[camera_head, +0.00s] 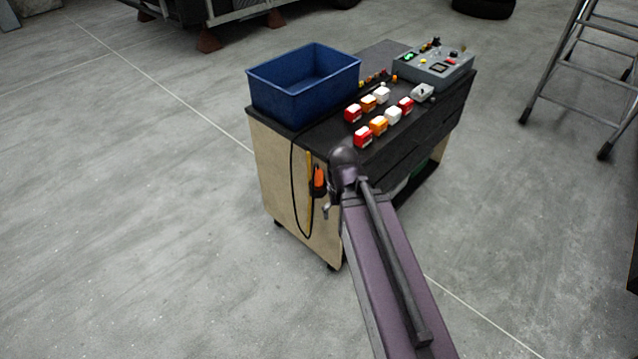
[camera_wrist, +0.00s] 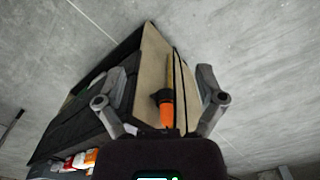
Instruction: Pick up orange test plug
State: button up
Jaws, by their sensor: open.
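The orange test plug (camera_head: 319,179) hangs at the near left side panel of the wooden cart, beside a yellow strip and a black cable loop. In the wrist view the orange plug (camera_wrist: 167,113) with its dark end lies between the fingers, near the gripper body. My gripper (camera_wrist: 162,101) is open, with one finger on each side of the plug and visible space between; I cannot tell the exact depth gap. In the head view my arm hides most of the gripper.
The cart's dark top (camera_head: 325,128) carries a blue bin (camera_head: 305,84), several red, orange and white blocks (camera_head: 378,125), and a grey control box (camera_head: 433,68). A stepladder (camera_head: 580,60) stands at the right. The floor left of the cart is clear.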

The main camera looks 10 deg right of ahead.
jog(key=t+b, duration=0.1)
send_over(319, 170)
jog(key=f, duration=0.1)
jog(key=shift+s+f, duration=0.1)
jog(key=shift+s, duration=0.4)
jog(key=f+b, duration=0.2)
jog(key=b, duration=0.1)
jog(key=f+b, duration=0.2)
jog(key=f, duration=0.1)
jog(key=w+f+b, duration=0.1)
jog(key=f+b, duration=0.2)
jog(key=shift+f+b, duration=0.2)
jog(key=shift+b, duration=0.15)
jog(key=shift+f, duration=0.15)
jog(key=shift+w+a+f+b, duration=0.1)
jog(key=shift+w+f+b, duration=0.1)
jog(key=shift+f+b, duration=0.7)
jog(key=shift+w+f+b, duration=0.15)
jog(key=shift+f+b, duration=0.6)
jog(key=shift+b, duration=0.1)
jog(key=shift+w+a+f+b, duration=0.1)
jog(key=shift+w+f+b, duration=0.1)
jog(key=shift+f+b, duration=0.7)
jog(key=shift+r, duration=0.1)
grip_shut()
